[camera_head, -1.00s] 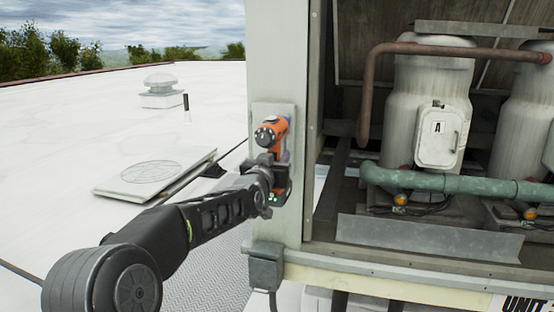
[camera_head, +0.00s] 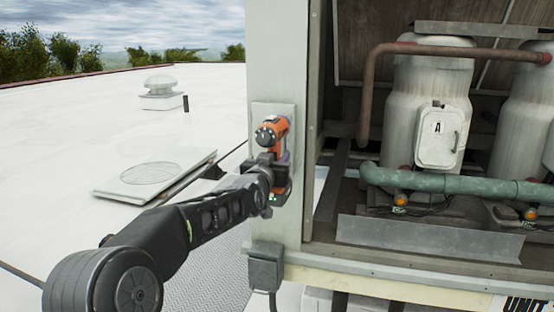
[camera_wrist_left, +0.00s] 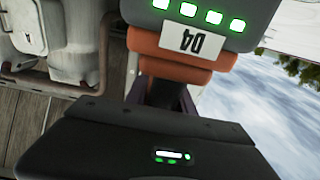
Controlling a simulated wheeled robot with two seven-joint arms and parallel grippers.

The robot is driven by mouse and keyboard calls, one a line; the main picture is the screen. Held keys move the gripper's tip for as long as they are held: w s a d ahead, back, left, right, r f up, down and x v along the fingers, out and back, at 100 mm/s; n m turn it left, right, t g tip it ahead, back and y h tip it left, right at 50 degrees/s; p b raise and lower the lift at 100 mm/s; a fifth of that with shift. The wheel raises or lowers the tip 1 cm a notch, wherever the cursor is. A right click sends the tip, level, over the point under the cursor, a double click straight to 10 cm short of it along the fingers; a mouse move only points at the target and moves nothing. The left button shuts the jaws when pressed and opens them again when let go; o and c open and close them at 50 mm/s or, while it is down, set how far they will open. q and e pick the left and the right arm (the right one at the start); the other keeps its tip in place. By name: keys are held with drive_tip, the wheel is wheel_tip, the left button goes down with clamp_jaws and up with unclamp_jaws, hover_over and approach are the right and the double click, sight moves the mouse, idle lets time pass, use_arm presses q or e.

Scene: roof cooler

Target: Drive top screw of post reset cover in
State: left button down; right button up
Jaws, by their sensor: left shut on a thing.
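An orange and black power screwdriver (camera_head: 272,131) is held upright against the post (camera_head: 277,55) of the cooler cabinet. My left gripper (camera_head: 272,168) is shut on its handle. In the left wrist view the tool's base (camera_wrist_left: 205,15) shows green lights and a "D4" label, with its orange handle (camera_wrist_left: 180,62) behind. The post reset cover (camera_head: 290,113) is a pale plate on the post, mostly behind the tool. The top screw and the driver's tip are hidden, so contact cannot be told. My right gripper is not in view.
The open cabinet at right holds white tanks (camera_head: 430,100), a green pipe (camera_head: 450,183) and a rusty pipe (camera_head: 365,95). A grey box (camera_head: 265,265) sits low on the post. A roof hatch (camera_head: 155,175) and vent (camera_head: 160,90) stand left on open white roof.

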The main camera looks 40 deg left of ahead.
use_arm(q)
drive_tip(key=shift+w+r+b, duration=0.15)
drive_tip(key=shift+b, duration=0.25)
idle(0.8)
idle(0.5)
drive_tip(key=shift+s+d, duration=0.1)
drive_tip(key=shift+s, duration=0.35)
drive_tip(key=shift+b+v, duration=0.6)
drive_tip(key=shift+v, duration=2.35)
